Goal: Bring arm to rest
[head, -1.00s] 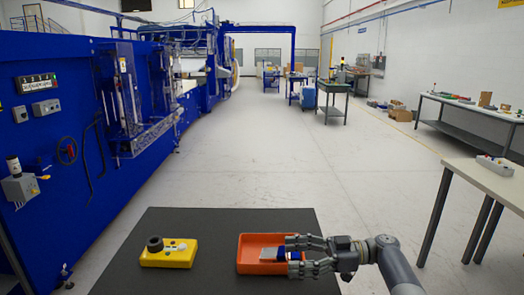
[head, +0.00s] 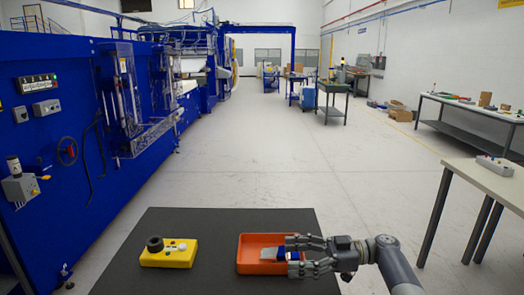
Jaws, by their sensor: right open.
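My right gripper (head: 299,255) is open over the right end of an orange tray (head: 254,269) on the dark table (head: 209,219). Inside the tray, a flat grey piece (head: 270,254) and a blue piece (head: 288,255) lie beside and between the fingers. The fingers partly hide the blue piece, and I cannot tell whether they touch it. My right arm comes in from the lower right. My left gripper does not show.
A yellow box (head: 169,257) with a black round part on top stands on the table left of the tray. A white-topped table (head: 489,178) with a power strip stands to the right. A large blue machine (head: 55,130) lines the left side. The floor ahead is clear.

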